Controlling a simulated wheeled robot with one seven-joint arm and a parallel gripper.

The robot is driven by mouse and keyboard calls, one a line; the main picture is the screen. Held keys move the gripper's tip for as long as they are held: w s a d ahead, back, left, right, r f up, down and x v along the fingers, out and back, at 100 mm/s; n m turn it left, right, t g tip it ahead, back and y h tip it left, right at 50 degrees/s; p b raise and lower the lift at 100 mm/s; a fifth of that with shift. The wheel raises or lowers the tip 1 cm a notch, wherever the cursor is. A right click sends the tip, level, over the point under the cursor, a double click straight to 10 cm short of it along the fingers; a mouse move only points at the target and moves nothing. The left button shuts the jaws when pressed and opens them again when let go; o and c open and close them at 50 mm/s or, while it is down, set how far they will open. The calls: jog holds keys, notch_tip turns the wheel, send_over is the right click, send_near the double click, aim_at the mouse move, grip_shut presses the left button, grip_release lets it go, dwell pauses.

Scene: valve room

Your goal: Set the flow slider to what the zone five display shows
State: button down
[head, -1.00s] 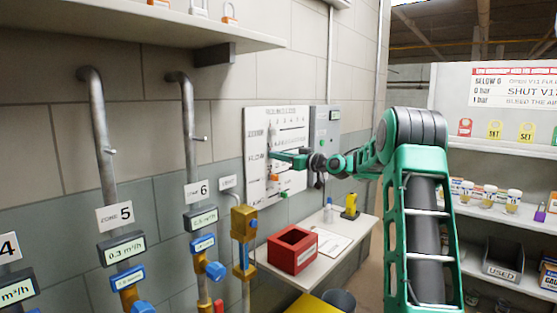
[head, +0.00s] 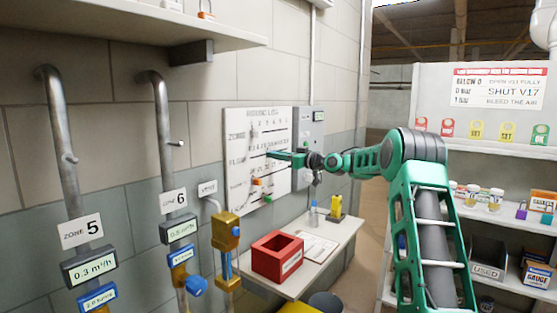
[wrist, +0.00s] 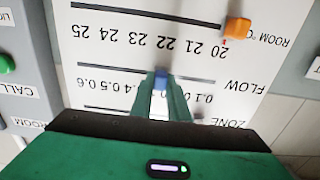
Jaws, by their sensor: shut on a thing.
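The zone 5 display (head: 92,267) in the head view reads 0.3 m³/h, below the ZONE 5 sign (head: 80,231). The white slider board (head: 240,190) hangs on the wall. My gripper (head: 269,154) reaches its FLOW row. The wrist view shows the board upside down. There my gripper (wrist: 163,88) is shut on the blue flow slider knob (wrist: 161,77). The knob stands between the 0.1 and 0.4 marks. My fingers hide the numbers there, so I cannot tell its exact setting.
The orange room slider knob (wrist: 237,28) is near 20. A grey box (head: 308,135) hangs right of the board. Below, a table (head: 340,240) carries a red bin (head: 277,257). Zone 6 piping (head: 165,130) stands left of the board.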

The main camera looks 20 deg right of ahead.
jog(key=shift+d, duration=0.2)
jog(key=c, duration=1.7)
grip_release()
jog(key=v, duration=1)
jog(key=shift+s+d, duration=0.1)
jog(key=shift+s, duration=0.2)
